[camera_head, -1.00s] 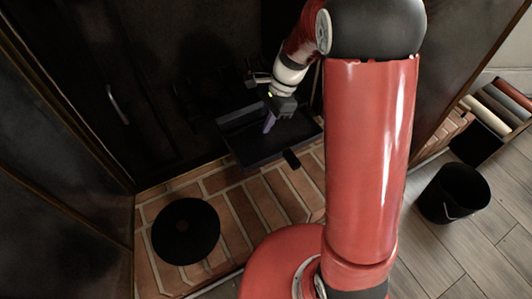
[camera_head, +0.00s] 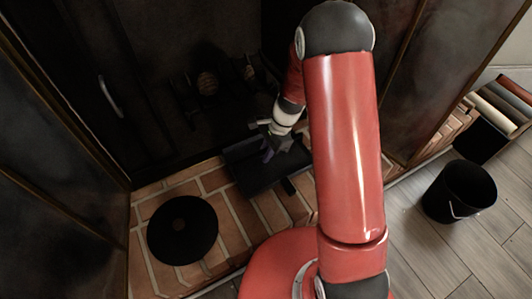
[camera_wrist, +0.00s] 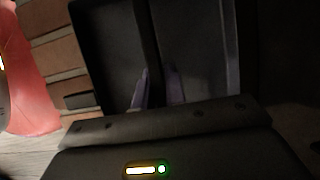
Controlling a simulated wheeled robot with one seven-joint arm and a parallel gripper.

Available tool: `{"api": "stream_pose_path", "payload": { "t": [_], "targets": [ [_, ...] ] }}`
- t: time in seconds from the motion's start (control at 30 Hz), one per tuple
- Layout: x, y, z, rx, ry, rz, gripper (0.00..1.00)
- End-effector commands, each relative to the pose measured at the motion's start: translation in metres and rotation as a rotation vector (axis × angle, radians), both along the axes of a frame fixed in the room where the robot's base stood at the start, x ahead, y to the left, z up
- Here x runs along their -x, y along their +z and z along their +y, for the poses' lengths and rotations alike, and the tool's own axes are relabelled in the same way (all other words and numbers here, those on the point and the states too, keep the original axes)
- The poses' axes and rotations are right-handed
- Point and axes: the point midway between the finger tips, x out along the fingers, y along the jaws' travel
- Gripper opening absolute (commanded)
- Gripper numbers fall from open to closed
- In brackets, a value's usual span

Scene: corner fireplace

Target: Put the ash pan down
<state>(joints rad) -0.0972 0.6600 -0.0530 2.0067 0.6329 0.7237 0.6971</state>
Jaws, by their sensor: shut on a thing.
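The ash pan (camera_head: 246,174) is a dark, shallow rectangular tray in front of the fireplace opening, over the back of the brick hearth (camera_head: 235,215). My gripper (camera_head: 268,155) reaches down into it from above. In the wrist view the purple-grey fingers (camera_wrist: 157,88) are shut on a dark bar that crosses the ash pan (camera_wrist: 105,40). A short dark tab sticks out from the pan's front side. I cannot tell whether the pan's underside touches the bricks.
A round black disc (camera_head: 183,245) lies on the hearth at the left. A black bucket (camera_head: 458,190) stands on the plank floor at the right, near a rack of rolls (camera_head: 498,110). Dark irons and a log (camera_head: 207,83) are inside the fireplace. Bricks between disc and pan are clear.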

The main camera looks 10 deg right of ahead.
Motion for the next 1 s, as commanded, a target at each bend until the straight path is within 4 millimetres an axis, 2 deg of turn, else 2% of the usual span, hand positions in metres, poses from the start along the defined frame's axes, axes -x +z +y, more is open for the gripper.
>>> {"api": "stream_pose_path", "payload": {
  "t": [0.33,0.37,0.5,0.8,0.9,1.0],
  "targets": [
    [-0.001,-0.004,0.000,-0.001,0.000,-0.002,0.00],
    [-0.001,-0.003,0.000,-0.001,0.000,-0.002,0.17],
    [-0.001,-0.002,0.000,-0.001,0.000,-0.002,0.34],
    [-0.001,0.000,0.000,-0.001,0.000,-0.002,0.34],
    [-0.002,0.008,-0.002,-0.001,0.001,-0.003,0.34],
    [-0.005,0.024,-0.008,-0.002,0.000,-0.006,0.34]
  ]
}}
